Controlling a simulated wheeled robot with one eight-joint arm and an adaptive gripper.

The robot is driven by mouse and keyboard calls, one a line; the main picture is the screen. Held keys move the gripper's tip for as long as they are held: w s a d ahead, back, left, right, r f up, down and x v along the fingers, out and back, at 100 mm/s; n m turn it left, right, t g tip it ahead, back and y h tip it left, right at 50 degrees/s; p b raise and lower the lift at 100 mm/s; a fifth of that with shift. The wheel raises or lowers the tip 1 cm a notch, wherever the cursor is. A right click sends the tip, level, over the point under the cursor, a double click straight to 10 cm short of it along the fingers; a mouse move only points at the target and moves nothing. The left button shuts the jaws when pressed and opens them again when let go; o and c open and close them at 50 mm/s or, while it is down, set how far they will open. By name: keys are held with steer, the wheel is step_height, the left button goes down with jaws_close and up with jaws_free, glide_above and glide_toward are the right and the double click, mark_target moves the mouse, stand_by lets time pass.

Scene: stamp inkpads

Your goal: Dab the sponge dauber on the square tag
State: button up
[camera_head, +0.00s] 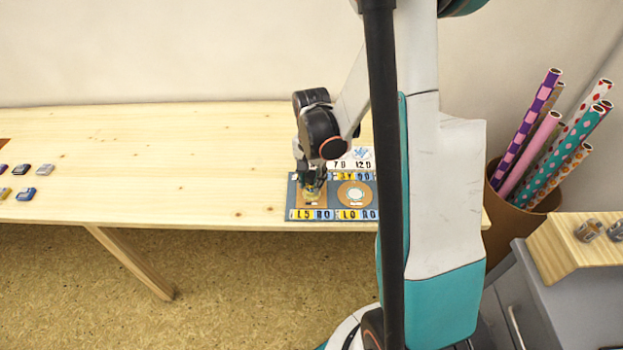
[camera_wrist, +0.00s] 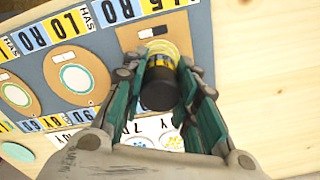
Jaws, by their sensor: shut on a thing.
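My gripper (camera_head: 312,181) is shut on the sponge dauber (camera_wrist: 160,84), a short cylinder with a black end and a yellow band. In the wrist view the dauber stands between the teal fingers of my gripper (camera_wrist: 163,68). The brown square tag (camera_wrist: 128,38) lies on the blue-grey mat (camera_wrist: 203,50), right under the dauber. In the head view the dauber is over the left tag on the mat. I cannot tell whether its far end touches the tag.
A round brown tag (camera_wrist: 97,70) with a white ring lies beside the square one, and another round tag (camera_wrist: 20,95) is beyond it. A white sheet with blue marks (camera_head: 364,154) lies behind the mat. The table middle (camera_head: 180,165) is clear.

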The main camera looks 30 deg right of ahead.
steer(key=shift+f+b, duration=0.65)
stand_by(1.2)
steer(key=shift+r, duration=0.25)
stand_by(0.3)
steer(key=shift+r+p, duration=0.35)
steer(key=shift+r, duration=0.1)
steer(key=shift+r+p, duration=1.55)
steer(key=shift+r, duration=0.7)
steer(key=shift+a+f, duration=0.1)
